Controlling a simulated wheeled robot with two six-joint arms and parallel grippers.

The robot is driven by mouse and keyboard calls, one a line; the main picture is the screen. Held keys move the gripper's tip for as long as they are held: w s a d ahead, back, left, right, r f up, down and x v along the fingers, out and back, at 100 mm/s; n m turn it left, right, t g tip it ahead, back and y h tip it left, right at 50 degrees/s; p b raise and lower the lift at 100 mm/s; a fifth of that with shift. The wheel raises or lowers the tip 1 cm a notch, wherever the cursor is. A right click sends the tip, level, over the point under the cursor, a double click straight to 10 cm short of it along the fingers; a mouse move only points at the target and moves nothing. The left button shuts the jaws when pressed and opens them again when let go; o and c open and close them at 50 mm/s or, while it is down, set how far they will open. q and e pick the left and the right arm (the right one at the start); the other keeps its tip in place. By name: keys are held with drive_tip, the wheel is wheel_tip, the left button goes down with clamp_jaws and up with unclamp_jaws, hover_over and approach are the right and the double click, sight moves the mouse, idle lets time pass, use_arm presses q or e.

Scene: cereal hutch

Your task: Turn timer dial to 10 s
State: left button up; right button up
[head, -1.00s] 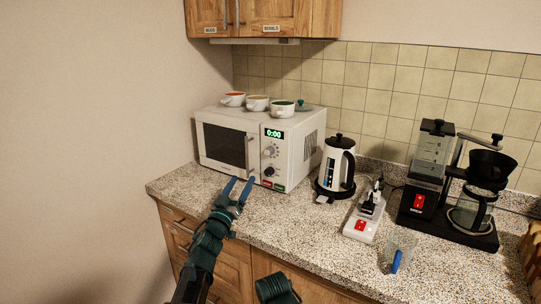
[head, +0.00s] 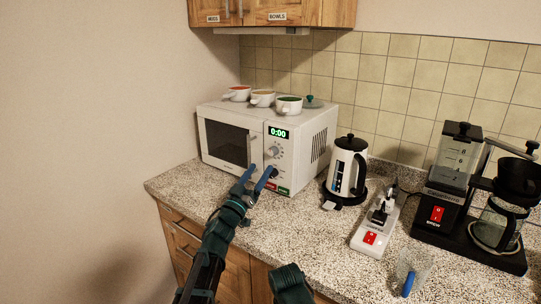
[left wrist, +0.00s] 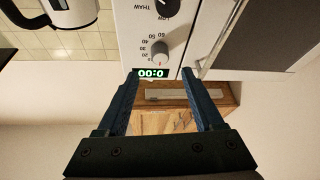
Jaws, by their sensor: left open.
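The microwave (head: 225,148) stands at the counter's left end, its green display (head: 278,132) reading 0:00. The timer dial (head: 274,151), a light round knob, sits just below the display. In the left wrist view, which is upside down, the dial (left wrist: 160,52) has numbers such as 30, 40, 50 and 60 beside it. My left gripper (head: 261,173) is open and empty in front of the lower control panel. Its blue fingers (left wrist: 160,74) appear on either side of the display in the wrist view, apart from the dial.
Several cups and bowls (head: 263,98) stand on the microwave. To its right are a white kettle (head: 345,168), a power strip (head: 364,240) with a red switch and a coffee maker (head: 468,238). A lower knob (left wrist: 168,5) marked LOW and THAW is near.

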sight(270, 153)
use_arm(q)
drive_tip(key=p+x, duration=0.3)
drive_tip(key=x, duration=0.4)
drive_tip(key=shift+w+d+r, duration=0.1)
drive_tip(key=shift+w+r, duration=0.05)
drive_tip(key=shift+w, duration=0.1)
clamp_jaws()
